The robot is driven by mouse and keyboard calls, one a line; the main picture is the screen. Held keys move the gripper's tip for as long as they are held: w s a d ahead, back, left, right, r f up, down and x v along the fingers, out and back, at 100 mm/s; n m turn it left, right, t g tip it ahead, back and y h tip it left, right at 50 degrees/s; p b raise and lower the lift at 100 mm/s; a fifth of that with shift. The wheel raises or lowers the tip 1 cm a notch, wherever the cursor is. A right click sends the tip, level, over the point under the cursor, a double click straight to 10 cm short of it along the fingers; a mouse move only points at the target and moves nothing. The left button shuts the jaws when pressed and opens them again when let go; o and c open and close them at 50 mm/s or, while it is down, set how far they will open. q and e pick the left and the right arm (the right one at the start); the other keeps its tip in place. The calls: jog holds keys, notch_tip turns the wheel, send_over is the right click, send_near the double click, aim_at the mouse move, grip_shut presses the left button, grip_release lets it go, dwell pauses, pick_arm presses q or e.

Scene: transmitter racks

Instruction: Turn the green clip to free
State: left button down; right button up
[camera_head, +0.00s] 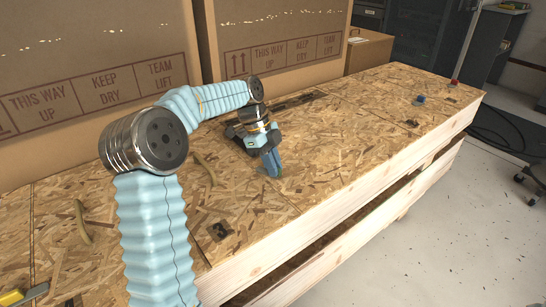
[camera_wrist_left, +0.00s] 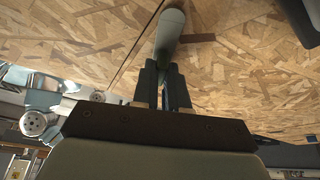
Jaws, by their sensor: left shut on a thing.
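My left gripper (camera_head: 272,170) reaches down to the chipboard top of the wooden crate, with its fingers close together. In the left wrist view, the fingers (camera_wrist_left: 168,85) are shut on a long, rounded grey-green piece, which I take for the green clip (camera_wrist_left: 171,28). It stretches away from the fingertips over the chipboard. In the head view the fingers hide most of the clip, and its turn angle cannot be read. My right gripper is not in view.
The crate top (camera_head: 340,140) holds olive curved handles (camera_head: 82,221), a small black fitting (camera_head: 219,232), a blue-topped piece (camera_head: 419,100) and a red-topped piece (camera_head: 453,84). Large cardboard boxes (camera_head: 90,70) stand behind. Open floor (camera_head: 440,240) lies to the right.

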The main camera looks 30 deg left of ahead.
pick_arm(q)
jog(key=m+g+p, duration=0.1)
jog(key=m+p, duration=0.1)
jog(key=m, duration=0.1)
jog(key=shift+f+m+g+p, duration=0.1)
jog(key=shift+m+g+p, duration=0.3)
jog(key=shift+m+p, duration=0.3)
jog(key=shift+f, duration=0.1)
jog(key=c, duration=1.2)
grip_release()
jog(key=shift+o, duration=0.2)
jog(key=shift+w, duration=0.1)
jog(key=v, duration=1.4)
jog(key=shift+d+p, duration=0.3)
jog(key=shift+p, duration=0.15)
